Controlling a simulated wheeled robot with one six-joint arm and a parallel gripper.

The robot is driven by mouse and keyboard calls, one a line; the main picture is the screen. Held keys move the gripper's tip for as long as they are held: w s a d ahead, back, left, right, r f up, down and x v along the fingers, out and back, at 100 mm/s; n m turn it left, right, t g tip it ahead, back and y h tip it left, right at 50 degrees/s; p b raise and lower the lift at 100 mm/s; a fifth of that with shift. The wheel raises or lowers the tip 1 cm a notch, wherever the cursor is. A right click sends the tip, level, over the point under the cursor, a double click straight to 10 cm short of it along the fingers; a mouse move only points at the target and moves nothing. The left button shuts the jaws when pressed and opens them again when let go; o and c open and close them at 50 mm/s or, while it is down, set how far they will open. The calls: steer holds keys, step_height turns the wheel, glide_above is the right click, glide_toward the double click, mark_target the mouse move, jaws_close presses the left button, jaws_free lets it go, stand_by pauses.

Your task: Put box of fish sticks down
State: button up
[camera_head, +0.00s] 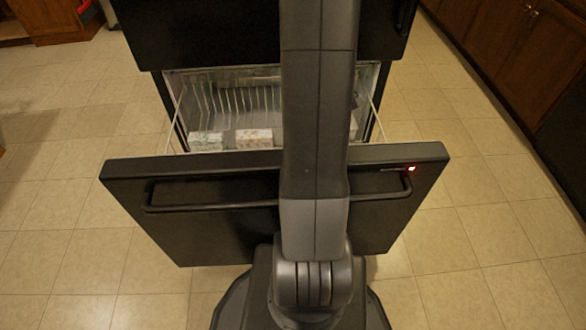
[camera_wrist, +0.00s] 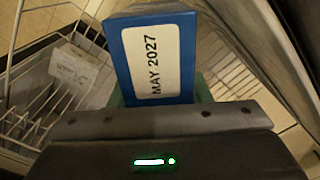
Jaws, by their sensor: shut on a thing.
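A blue box (camera_wrist: 116,62) with a white label reading "MAY 2027" fills the middle of the wrist view; I take it to be the box of fish sticks. My gripper (camera_wrist: 160,112) is shut on it, and its fingertips are mostly hidden by the box. Wire racks show around the box in that view. In the head view my arm hides the gripper and the held box. The black freezer drawer (camera_head: 220,222) is pulled open, with a wire basket (camera_head: 228,103) inside. I cannot tell how far the box is above the basket.
Two small boxes lie in the drawer: a greenish-white one (camera_head: 206,141) and a pale patterned one (camera_head: 254,138). A pale box (camera_wrist: 72,70) shows behind wires at the wrist view's left. Wooden cabinets (camera_head: 515,45) stand at right; the tiled floor (camera_head: 65,220) is clear.

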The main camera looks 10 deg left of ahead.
step_height(320, 180, down, 27)
steer(key=b, duration=0.9)
steer(key=shift+f, duration=0.1)
steer(key=o, duration=1.2)
step_height(320, 180, up, 12)
steer(key=p, duration=0.4)
